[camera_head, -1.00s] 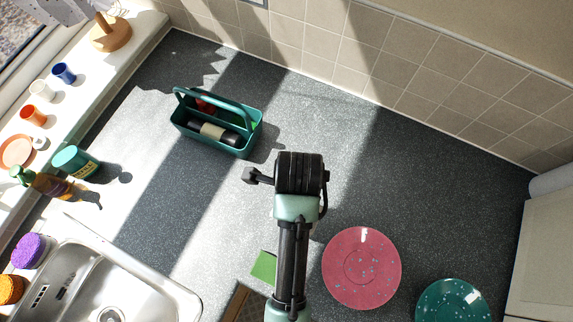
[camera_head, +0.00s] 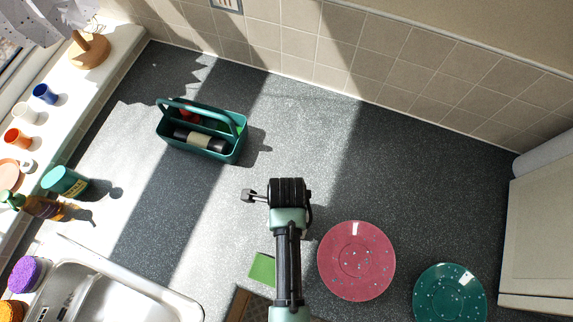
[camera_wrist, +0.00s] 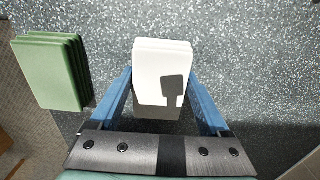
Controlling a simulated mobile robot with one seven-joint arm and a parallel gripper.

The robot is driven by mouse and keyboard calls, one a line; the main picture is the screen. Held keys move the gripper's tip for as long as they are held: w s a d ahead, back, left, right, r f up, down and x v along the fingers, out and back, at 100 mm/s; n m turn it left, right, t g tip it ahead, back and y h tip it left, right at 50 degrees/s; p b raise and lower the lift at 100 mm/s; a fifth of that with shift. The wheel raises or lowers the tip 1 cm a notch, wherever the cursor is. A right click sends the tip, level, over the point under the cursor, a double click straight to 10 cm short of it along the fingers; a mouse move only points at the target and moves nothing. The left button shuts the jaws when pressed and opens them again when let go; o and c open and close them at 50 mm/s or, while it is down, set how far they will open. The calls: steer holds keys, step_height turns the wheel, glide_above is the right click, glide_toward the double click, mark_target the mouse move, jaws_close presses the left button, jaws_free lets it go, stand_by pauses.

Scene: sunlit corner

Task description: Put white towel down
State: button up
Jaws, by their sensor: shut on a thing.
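The white towel (camera_wrist: 162,62) is a folded, layered block between the two blue fingers of my gripper (camera_wrist: 161,78) in the wrist view. My gripper is shut on it, and a dark shadow falls on its face. The speckled grey counter (camera_wrist: 235,60) lies behind the towel. I cannot tell whether the towel touches it. In the head view my arm hides the towel and the fingers. A stack of folded green towels (camera_wrist: 52,72) lies left of my gripper, apart from the white one. It also shows in the head view (camera_head: 262,268), left of my arm.
A pink plate (camera_head: 356,260) and a dark green plate (camera_head: 450,292) lie right of my arm. A teal caddy (camera_head: 203,131) with items stands behind left. A sink (camera_head: 120,292), a bottle (camera_head: 40,206) and a teal can (camera_head: 66,182) are at the left. The counter behind my arm is clear.

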steer(key=shift+f, duration=0.1)
steer(key=o, duration=1)
